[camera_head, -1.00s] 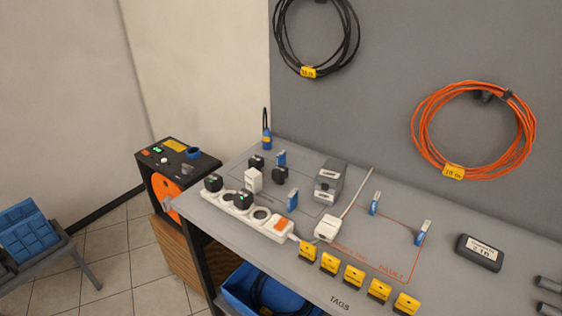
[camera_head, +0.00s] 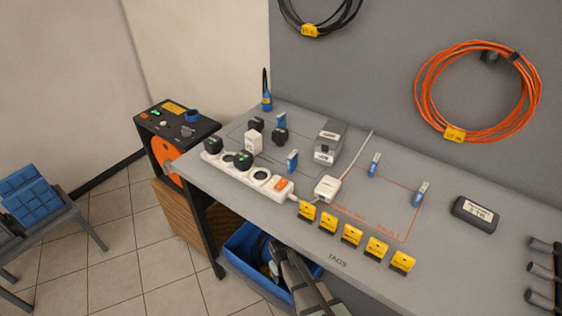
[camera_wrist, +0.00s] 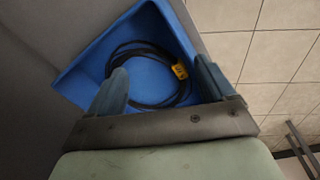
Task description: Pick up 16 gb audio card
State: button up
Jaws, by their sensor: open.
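I cannot read a 16 GB audio card label on anything. Small blue pieces with light ends stand on the grey bench: one at the right (camera_head: 420,194), one left of it (camera_head: 374,165), one by the power strip (camera_head: 292,161) and one at the back (camera_head: 281,121). Which one is the card, if any, I cannot tell. My gripper (camera_wrist: 161,82) is open, its fingers apart with nothing between them. It is below the bench front, over the blue bin (camera_wrist: 85,70). A coiled black cable (camera_wrist: 128,62) with a yellow tag lies in that bin.
The bench (camera_head: 300,240) carries a white power strip (camera_head: 258,177) with black plugs, a grey labelled box (camera_head: 327,142), a row of yellow tags (camera_head: 351,235) and a black 2 TB drive (camera_head: 475,213). An orange cable coil (camera_head: 468,90) hangs on the wall.

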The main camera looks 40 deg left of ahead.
jog(key=s+a+r+n+t+y, duration=0.15)
jog(key=s+a+r, duration=0.3)
jog(key=a, duration=0.55)
jog(key=s+a+r+n+t+y, duration=0.1)
jog(key=s+a+r+y, duration=0.25)
jog(key=a+r, duration=0.45)
jog(key=s+a+r+n+t+y, duration=0.15)
jog(key=s+a+r, duration=0.3)
jog(key=a, duration=0.85)
jog(key=s+a+r+n+g+y, duration=0.15)
jog(key=s+a+r+y, duration=0.45)
jog(key=s+a+r, duration=1.1)
jog(key=a+r, duration=0.3)
jog(key=r, duration=0.5)
jog(key=w+r+t+h, duration=0.1)
jog(key=w+r, duration=0.1)
jog(key=w, duration=0.4)
jog(key=w+r, duration=0.3)
jog(key=w, duration=0.4)
jog(key=g+h, duration=0.5)
jog(key=h, duration=0.3)
send_near(281, 115)
jog(key=x, duration=0.6)
jog(key=shift+w+a+f, duration=0.1)
jog(key=shift+w+f, duration=0.15)
jog(key=shift+f, duration=0.05)
jog(key=shift+m, duration=0.25)
jog(key=shift+x, duration=2.75)
jog(key=shift+s, duration=0.15)
